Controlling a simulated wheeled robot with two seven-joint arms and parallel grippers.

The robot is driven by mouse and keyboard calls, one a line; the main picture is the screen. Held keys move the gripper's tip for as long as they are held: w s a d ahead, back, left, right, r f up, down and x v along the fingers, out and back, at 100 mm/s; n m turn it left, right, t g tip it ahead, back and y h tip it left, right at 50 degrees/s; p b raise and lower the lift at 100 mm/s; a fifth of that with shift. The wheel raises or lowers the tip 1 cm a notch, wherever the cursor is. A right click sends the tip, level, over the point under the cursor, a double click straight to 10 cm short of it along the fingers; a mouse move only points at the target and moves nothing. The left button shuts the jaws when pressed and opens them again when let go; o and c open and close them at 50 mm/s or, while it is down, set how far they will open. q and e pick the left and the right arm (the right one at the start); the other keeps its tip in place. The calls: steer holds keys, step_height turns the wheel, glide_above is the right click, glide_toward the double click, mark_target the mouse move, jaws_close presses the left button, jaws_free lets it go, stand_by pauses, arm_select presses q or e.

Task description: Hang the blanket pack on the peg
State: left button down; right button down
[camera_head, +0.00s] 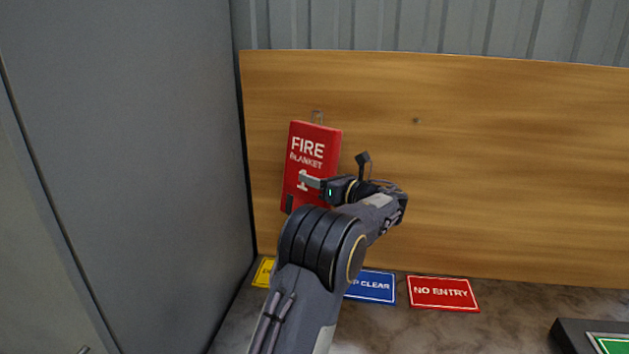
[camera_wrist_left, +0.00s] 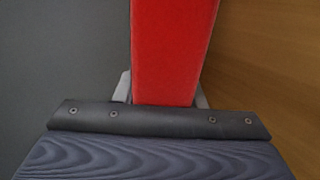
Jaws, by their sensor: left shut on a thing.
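The red blanket pack (camera_head: 318,153), lettered "FIRE BLANKET", is upright and slightly tilted in front of the left part of the wooden board. A grey wire loop (camera_head: 317,116) stands up from its top edge. My left gripper (camera_head: 308,181) is shut on the pack at its lower middle. In the left wrist view the red pack (camera_wrist_left: 174,50) sits between the two grey fingers. A small dark peg (camera_head: 416,120) shows on the board, right of the pack and about level with the loop. I cannot tell the gap between pack and board. My right gripper is not in view.
The wooden board (camera_head: 520,170) is bare around the peg. A tall grey panel (camera_head: 130,130) stands close at the left. Below lie a yellow sign (camera_head: 264,271), a blue sign (camera_head: 372,287) and a red "NO ENTRY" sign (camera_head: 443,293). A dark box (camera_head: 572,338) is at bottom right.

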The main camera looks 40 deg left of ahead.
arm_select(q)
steer(key=shift+w+a+r+p, duration=0.1)
steer(key=shift+w+a+p, duration=0.2)
steer(key=shift+w, duration=0.25)
steer(key=shift+w+a+p, duration=0.25)
steer(key=shift+w+a, duration=0.05)
steer(key=shift+w, duration=0.25)
steer(key=shift+w+r, duration=0.1)
steer(key=shift+r, duration=0.05)
steer(key=shift+w+a+f+p, duration=0.25)
steer(key=shift+w+f+p, duration=0.2)
steer(key=shift+p, duration=0.7)
steer(key=shift+f, duration=0.1)
